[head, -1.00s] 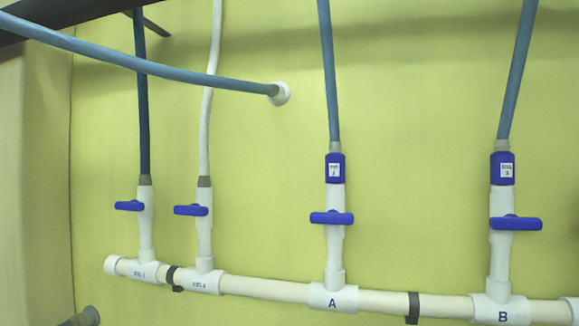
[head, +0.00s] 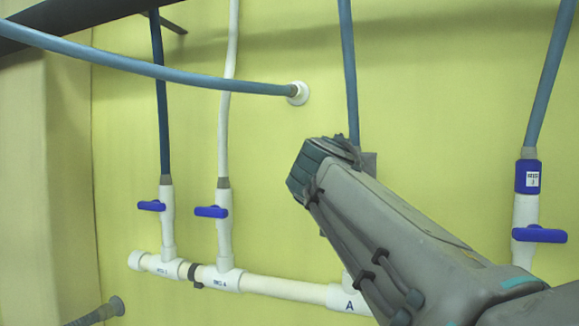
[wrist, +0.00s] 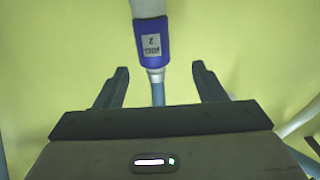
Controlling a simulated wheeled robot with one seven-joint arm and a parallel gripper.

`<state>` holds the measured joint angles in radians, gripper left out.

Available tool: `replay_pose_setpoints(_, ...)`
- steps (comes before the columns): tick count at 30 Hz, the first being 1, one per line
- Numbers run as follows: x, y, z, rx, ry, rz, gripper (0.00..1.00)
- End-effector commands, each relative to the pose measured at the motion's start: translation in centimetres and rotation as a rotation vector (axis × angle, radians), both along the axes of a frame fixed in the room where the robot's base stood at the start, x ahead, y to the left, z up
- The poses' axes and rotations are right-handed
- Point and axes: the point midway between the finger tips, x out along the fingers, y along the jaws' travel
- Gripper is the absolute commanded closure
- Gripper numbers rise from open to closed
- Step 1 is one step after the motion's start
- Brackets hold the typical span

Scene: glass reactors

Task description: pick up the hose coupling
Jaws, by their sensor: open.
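The hose coupling in front of my gripper is a blue sleeve (wrist: 152,42) with a white label, at the top of the wrist view. A white pipe joins it above, and a grey collar and blue hose (wrist: 158,94) run below it. My gripper (wrist: 160,66) is open, one finger to each side of the hose, with the fingertips just short of the sleeve. I cannot tell how deep the hose lies between the fingers. In the head view my arm hides this coupling; its blue hose (head: 348,70) rises behind my wrist. Another blue coupling (head: 528,177) sits on branch B's line at the right.
A white manifold pipe (head: 285,287) runs along the yellow wall, with blue valve handles (head: 211,212) on its branches. A blue hose (head: 170,70) crosses the upper left to a wall port (head: 297,93). Open wall lies between the left branches and my arm.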

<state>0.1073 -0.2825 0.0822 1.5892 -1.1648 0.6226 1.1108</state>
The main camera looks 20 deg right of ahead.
Motion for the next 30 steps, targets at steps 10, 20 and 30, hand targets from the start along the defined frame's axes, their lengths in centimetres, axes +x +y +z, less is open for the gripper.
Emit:
replay_pose_setpoints(10,2.9,-2.2,0.1,0.0,0.002,-0.001,0.36)
replay_pose_setpoints(20,6.1,-5.0,-0.1,0.001,0.003,-0.001,0.36)
replay_pose_setpoints(30,6.6,-5.3,-0.3,0.001,0.001,0.0,0.45)
